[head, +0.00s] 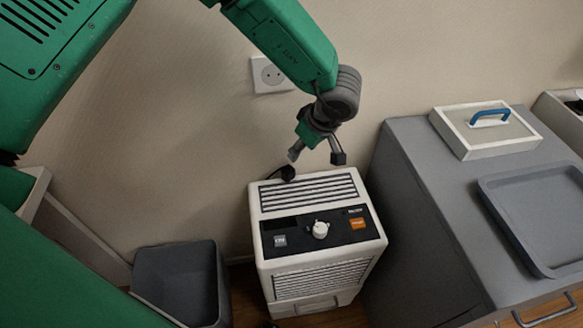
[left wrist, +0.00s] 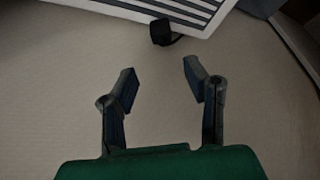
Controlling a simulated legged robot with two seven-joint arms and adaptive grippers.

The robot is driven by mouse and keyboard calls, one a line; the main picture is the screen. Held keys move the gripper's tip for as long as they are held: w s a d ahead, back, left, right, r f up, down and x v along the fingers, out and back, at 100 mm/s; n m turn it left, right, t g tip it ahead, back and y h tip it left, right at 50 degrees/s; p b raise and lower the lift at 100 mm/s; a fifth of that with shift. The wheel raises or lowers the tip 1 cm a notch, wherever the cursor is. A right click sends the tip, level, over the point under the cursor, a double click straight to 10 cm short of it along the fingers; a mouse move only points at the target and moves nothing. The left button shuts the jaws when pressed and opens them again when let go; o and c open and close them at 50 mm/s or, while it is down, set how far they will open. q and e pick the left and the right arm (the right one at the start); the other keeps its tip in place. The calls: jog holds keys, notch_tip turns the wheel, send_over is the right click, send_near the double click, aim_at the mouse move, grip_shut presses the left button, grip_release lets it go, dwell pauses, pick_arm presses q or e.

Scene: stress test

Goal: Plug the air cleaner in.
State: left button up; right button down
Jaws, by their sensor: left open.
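The white air cleaner (head: 278,258), with a black control panel and a white knob, stands on the floor against the wall. A black plug (head: 288,173) lies at the back left edge of its top. The plug also shows in the left wrist view (left wrist: 161,32), beside the cleaner's slatted top (left wrist: 120,6). My left gripper (head: 317,156) is open and empty above the back of the cleaner. In the left wrist view its fingers (left wrist: 160,74) are apart, with the plug beyond their tips. A wall socket (head: 270,75) is partly hidden behind my left arm. My right gripper is out of view.
A grey cabinet (head: 420,215) stands close on the right, bearing a white box with a blue handle (head: 490,133) and a grey tray (head: 535,215). A dark grey bin (head: 180,280) stands at the left. The wall around the socket looks clear.

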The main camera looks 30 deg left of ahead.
aim_at(291, 171)
pick_arm(q)
jog(key=shift+d, duration=0.15)
jog(key=b+x, duration=0.2)
jog(key=x, duration=0.6)
jog(key=shift+a+f, duration=0.3)
jog(key=shift+f, duration=0.05)
jog(key=shift+d, duration=0.15)
jog(key=shift+r, duration=0.1)
jog(key=shift+d, duration=0.1)
